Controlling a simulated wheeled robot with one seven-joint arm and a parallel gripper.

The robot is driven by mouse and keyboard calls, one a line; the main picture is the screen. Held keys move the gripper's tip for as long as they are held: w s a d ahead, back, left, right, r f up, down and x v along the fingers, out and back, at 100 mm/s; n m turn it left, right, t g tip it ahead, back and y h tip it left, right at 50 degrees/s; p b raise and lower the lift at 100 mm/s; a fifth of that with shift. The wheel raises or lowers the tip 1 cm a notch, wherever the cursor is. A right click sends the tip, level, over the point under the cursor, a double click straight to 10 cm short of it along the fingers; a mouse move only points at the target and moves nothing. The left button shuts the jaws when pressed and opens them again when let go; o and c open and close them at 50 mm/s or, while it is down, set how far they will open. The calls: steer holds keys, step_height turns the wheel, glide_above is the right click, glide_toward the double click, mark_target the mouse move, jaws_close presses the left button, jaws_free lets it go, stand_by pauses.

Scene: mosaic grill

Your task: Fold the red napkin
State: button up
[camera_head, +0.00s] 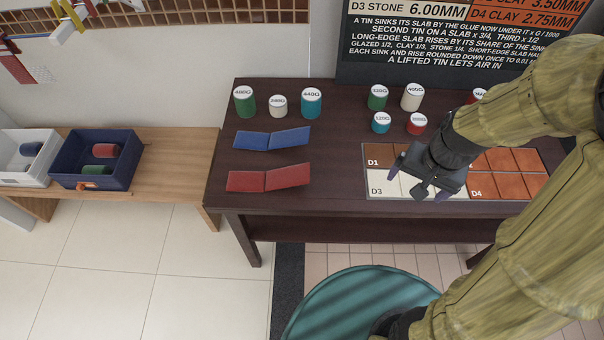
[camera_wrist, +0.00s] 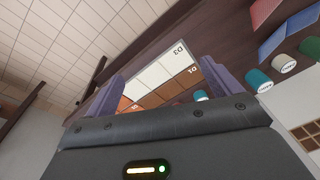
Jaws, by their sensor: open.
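The red napkin (camera_head: 268,179) lies on the left part of the dark table, near its front edge. It is a long strip with a crease across the middle; its left half lies flat and its right half is tilted up a little. Its edge also shows at the top right of the wrist view (camera_wrist: 264,12). My gripper (camera_head: 411,184) is open and empty above the tiled slabs, well to the right of the napkin. In the wrist view its two purple fingers (camera_wrist: 168,90) stand apart over the slabs.
A blue creased strip (camera_head: 272,139) lies just behind the red napkin. Several labelled tins (camera_head: 311,102) stand behind it. The tiled slabs (camera_head: 507,160) cover the table's right part. A wooden bench (camera_head: 176,165) with a blue bin (camera_head: 71,177) stands left. Bare tabletop separates napkin and slabs.

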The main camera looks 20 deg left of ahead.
steer(key=w+a+f+m+g+y, duration=0.3)
steer(key=w+a+f+m, duration=0.3)
steer(key=w+a+m, duration=0.15)
steer(key=m+y, duration=0.5)
steer(key=m, duration=0.1)
glide_toward(304, 172)
steer(key=v, duration=0.6)
steer(key=shift+w+g+b, duration=0.3)
steer(key=shift+w+g, duration=0.1)
steer(key=shift+f+n, duration=0.15)
steer(key=shift+n, duration=0.2)
steer(key=p+x, duration=0.2)
steer(key=x, duration=1.5)
steer(key=shift+f, duration=0.15)
steer(key=c, duration=1.4)
steer(key=shift+w+r+p, duration=0.1)
steer(key=shift+r+p, duration=0.15)
steer(key=shift+p, duration=0.15)
